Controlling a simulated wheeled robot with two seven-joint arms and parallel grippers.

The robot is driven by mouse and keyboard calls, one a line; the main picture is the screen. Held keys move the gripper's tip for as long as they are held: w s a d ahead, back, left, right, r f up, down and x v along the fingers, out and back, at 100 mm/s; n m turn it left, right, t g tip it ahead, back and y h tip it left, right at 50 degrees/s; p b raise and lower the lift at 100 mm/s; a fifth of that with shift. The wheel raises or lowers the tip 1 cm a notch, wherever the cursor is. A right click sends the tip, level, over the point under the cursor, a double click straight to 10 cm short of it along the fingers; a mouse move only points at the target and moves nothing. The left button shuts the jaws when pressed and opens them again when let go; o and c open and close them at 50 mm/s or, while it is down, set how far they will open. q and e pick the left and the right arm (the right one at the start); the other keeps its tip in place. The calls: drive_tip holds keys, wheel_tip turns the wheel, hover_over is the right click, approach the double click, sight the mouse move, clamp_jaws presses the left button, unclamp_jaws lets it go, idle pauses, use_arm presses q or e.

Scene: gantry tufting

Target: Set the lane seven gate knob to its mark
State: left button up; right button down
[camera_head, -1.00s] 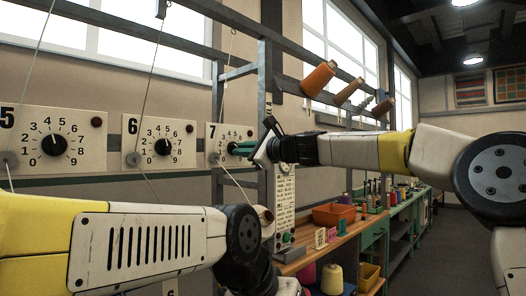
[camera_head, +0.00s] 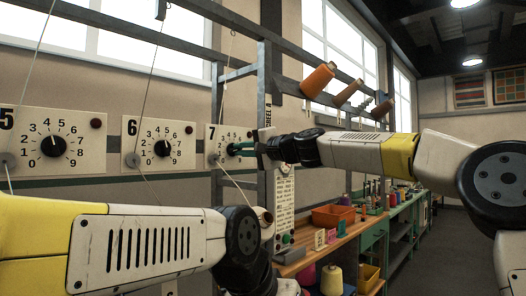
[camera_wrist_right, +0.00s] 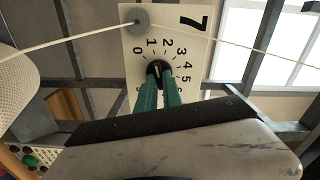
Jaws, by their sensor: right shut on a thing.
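The lane seven panel (camera_head: 213,134) is a pale plate with a black 7 and a ring of numbers; it also shows in the right wrist view (camera_wrist_right: 190,55). Its small black knob (camera_wrist_right: 155,69) sits at the dial's centre. My right gripper (camera_head: 232,149) has green fingers, which are shut on the knob; they also show in the right wrist view (camera_wrist_right: 157,88). The fingers partly cover the knob and the lower end of the scale, and I cannot read its pointer surely. My left arm crosses the lower left; its gripper is out of sight.
The lane six panel (camera_head: 180,133) and lane five panel (camera_head: 85,120) stand to the left, each with a black knob. Threads run past the panels. A grey upright post (camera_head: 265,75) stands just right of panel seven. A bench with an orange bin (camera_head: 333,215) lies beyond.

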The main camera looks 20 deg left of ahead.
drive_tip(key=n, duration=0.5)
drive_tip(key=shift+n, duration=0.7)
drive_tip(key=c, duration=1.5)
unclamp_jaws()
drive_tip(key=shift+r, duration=0.1)
drive_tip(key=v, duration=0.7)
drive_tip(key=shift+s+d, duration=0.2)
drive_tip(key=shift+d, duration=0.2)
drive_tip(key=shift+d, duration=0.1)
